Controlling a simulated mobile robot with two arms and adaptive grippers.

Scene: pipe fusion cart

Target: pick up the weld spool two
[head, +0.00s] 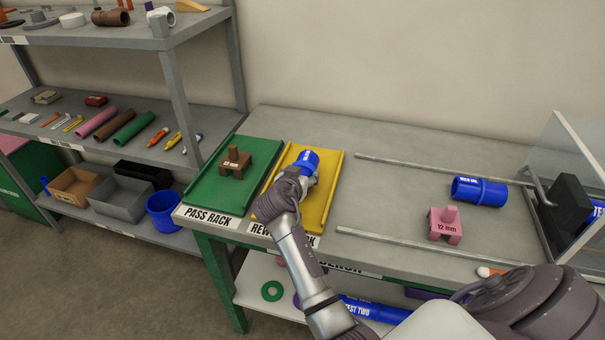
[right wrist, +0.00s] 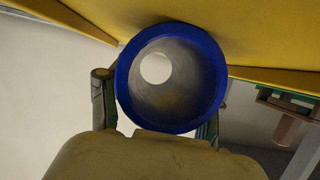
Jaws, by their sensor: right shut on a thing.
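A blue spool (head: 308,158) with a small white label is in my right gripper (head: 299,177), at the yellow rework rack. The label is too small to read. In the right wrist view the spool's round blue rim (right wrist: 124,85) faces the camera, with a finger on either side. Its far end is close to the yellow surface; I cannot tell whether it touches. A second blue spool (head: 480,191) with a raised middle band and white lettering lies on the grey bench at the right. Which spool is number two is not legible. My left gripper is not in view.
The yellow rework rack (head: 331,205) adjoins the green pass rack (head: 206,186), which bears a brown block (head: 236,164). A pink 12 mm block (head: 445,226) stands between two metal rails, near a clear panel (head: 562,150).

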